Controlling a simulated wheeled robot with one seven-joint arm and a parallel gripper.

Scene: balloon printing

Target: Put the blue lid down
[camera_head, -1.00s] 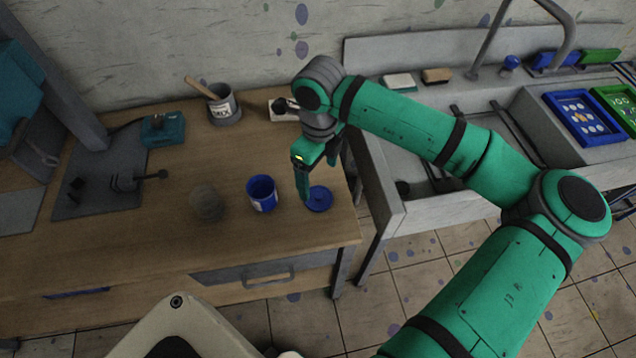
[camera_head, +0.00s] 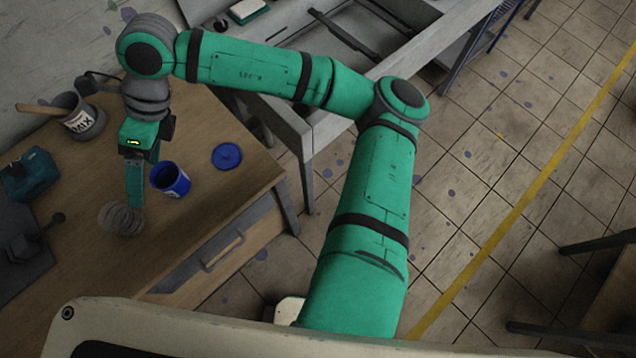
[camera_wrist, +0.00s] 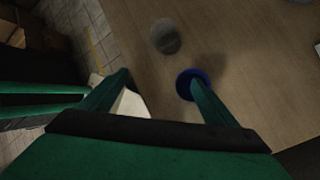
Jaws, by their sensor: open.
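The blue lid (camera_head: 227,156) lies flat on the wooden table, knob up, near the table's right end. The blue cup (camera_head: 170,180) stands upright to its left, with its open top showing. My gripper (camera_head: 135,203) points down left of the cup, apart from the lid, and holds nothing. In the wrist view my gripper (camera_wrist: 160,80) shows its two fingers spread. A round blue thing, seemingly the cup (camera_wrist: 188,80), shows beside the right finger; I cannot tell if they touch. The lid cannot be made out in the wrist view.
A see-through grey jar (camera_head: 120,219) stands close to my gripper's tip. A grey mix pot (camera_head: 82,118) with a wooden stick and a teal device (camera_head: 28,172) stand farther left. The table (camera_head: 235,190) is bare around the lid. A grey sink bench (camera_head: 300,125) is at the right.

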